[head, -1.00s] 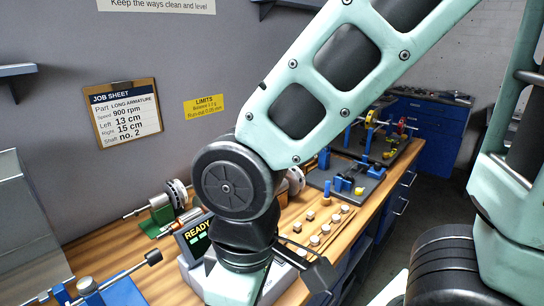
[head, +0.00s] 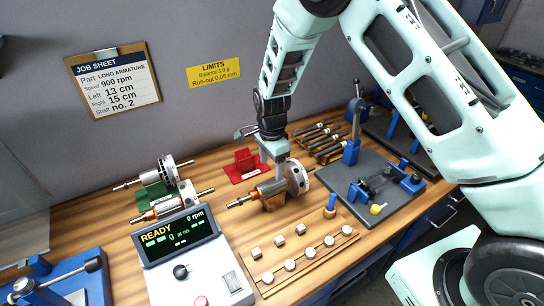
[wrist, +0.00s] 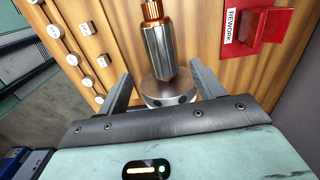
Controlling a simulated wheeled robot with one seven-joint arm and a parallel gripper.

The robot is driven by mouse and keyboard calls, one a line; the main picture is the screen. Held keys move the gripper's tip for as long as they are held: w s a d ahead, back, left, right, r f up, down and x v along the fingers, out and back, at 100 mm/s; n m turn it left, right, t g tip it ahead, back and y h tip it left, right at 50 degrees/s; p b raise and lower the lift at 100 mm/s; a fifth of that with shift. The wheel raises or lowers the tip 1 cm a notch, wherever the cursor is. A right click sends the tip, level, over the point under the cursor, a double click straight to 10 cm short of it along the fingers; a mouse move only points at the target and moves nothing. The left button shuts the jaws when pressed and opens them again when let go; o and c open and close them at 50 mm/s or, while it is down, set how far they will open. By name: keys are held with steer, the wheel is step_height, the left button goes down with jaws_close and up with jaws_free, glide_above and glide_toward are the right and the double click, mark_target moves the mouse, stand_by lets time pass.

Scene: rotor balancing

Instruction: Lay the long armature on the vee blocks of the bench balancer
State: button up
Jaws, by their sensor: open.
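An armature (head: 265,190) with a steel core, copper winding and a drilled disc at its right end lies on a wooden block in the middle of the bench. I cannot tell its length class. My gripper (head: 274,166) points down over it, open. In the wrist view the fingers (wrist: 160,72) stand on either side of the armature (wrist: 158,50), near its disc; contact is not clear. Other armatures (head: 174,205) lie at the left, one by a green stand (head: 154,192). A blue fixture (head: 60,285), perhaps the bench balancer, is cut off at lower left.
A console (head: 180,252) reads READY, 0 rpm. A red REWORK stand (head: 244,165) is behind my gripper. Small weights (head: 290,265) lie in front on a wooden rack. A dark plate (head: 345,205) with blue tooling is at the right, with dark shafts (head: 318,140) behind.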

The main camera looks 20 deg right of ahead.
mark_target(271, 182)
steer(key=shift+w+d+f, duration=0.15)
steer(key=shift+f, duration=0.05)
step_height(271, 182, down, 10)
steer(key=b, duration=0.6)
steer(key=shift+b, duration=0.4)
steer(key=shift+r, duration=0.1)
steer(key=c, duration=0.7)
steer(key=o, duration=1.1)
steer(key=shift+c, duration=0.2)
steer(key=shift+r, duration=0.1)
